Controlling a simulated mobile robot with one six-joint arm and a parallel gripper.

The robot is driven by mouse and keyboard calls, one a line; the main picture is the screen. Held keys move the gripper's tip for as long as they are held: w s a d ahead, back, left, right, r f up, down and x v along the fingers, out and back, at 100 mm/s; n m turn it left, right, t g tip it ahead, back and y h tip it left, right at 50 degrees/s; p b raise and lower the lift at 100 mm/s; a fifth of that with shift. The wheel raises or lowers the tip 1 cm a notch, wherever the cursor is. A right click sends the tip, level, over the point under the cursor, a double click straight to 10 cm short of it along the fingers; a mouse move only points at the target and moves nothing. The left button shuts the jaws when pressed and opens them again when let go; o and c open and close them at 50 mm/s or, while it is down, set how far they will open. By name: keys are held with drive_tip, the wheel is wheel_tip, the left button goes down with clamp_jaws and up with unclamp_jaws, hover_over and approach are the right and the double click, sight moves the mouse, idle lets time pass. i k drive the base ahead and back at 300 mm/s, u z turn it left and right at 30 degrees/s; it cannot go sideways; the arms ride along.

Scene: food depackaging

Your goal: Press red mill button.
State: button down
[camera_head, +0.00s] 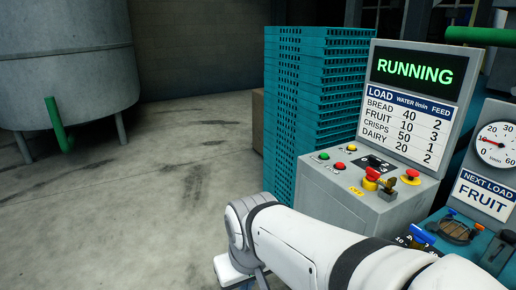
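A grey control console (332,205) stands right of the middle, with a sloped button panel. A larger red knob on yellow (372,174) and a red mushroom button on a yellow base (411,175) sit further right. I cannot tell which red one is the mill button. The screen (415,74) above reads RUNNING in green. My white arm crosses the lower foreground, in front of and below the console. My gripper's fingers are not visible.
A tall stack of teal crates (310,110) stands behind the console. A large grey tank (65,65) stands left. The concrete floor between is clear.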

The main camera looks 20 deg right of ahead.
sight(339, 166)
drive_tip(key=z, duration=0.65)
drive_tip(key=i, duration=1.45)
drive_tip(key=z, duration=1)
drive_tip(key=k, duration=0.75)
drive_tip(key=z, duration=0.2)
drive_tip(key=i, duration=0.8)
drive_tip(key=u, duration=0.05)
